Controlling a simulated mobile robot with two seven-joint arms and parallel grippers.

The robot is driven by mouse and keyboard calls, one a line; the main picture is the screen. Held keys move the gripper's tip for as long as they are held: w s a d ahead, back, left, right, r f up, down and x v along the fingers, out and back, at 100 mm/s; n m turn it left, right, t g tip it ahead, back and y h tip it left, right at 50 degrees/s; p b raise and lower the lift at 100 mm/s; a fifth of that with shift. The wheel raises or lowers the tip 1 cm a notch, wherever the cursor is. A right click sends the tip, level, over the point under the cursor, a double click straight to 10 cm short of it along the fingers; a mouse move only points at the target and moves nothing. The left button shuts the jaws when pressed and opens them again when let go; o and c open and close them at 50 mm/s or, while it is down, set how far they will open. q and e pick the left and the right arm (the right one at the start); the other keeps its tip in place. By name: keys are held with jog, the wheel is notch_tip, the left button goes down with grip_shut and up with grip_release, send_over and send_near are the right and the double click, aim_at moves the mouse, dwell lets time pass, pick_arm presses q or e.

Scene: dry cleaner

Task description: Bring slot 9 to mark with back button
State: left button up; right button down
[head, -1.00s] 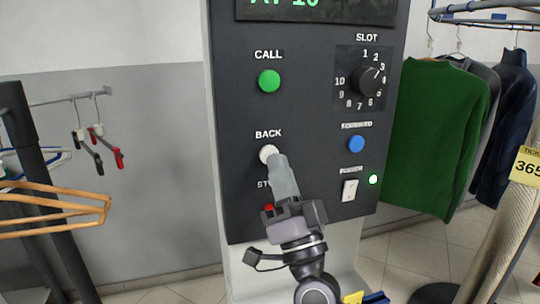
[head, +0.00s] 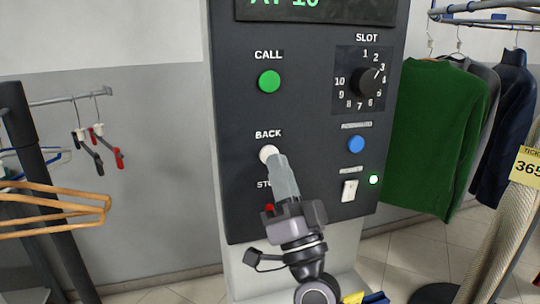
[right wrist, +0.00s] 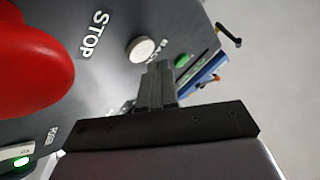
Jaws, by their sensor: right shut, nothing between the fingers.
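The white BACK button (head: 268,154) is on the left of the dark control panel (head: 310,120); it also shows in the right wrist view (right wrist: 139,50). My right gripper (head: 277,162) is shut and empty, its fingertips right by the button's lower right edge. In the right wrist view the fingertips (right wrist: 158,68) appear close beside the button; I cannot tell whether they touch it. The display (head: 305,6) is cut off at the top and appears to read "AT 10". The slot knob (head: 370,83) points toward about 3. My left gripper is not in view.
The panel also has a green CALL button (head: 269,81), a blue button (head: 356,144), a white power switch (head: 349,191) with a lit green lamp (head: 374,180), and a red STOP button (right wrist: 30,60) near my gripper. Garments (head: 435,135) hang right; wooden hangers (head: 60,205) are left.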

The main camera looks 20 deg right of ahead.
jog(key=shift+w, duration=0.15)
dwell(0.5)
jog(key=shift+w, duration=0.25)
jog(key=shift+w, duration=0.45)
dwell(0.6)
jog(key=shift+s, duration=0.1)
jog(key=shift+s+p, duration=0.3)
jog(key=shift+s, duration=0.5)
jog(key=s+p, duration=0.1)
jog(key=s, duration=0.4)
jog(key=shift+d+p, duration=0.1)
jog(key=shift+p, duration=0.3)
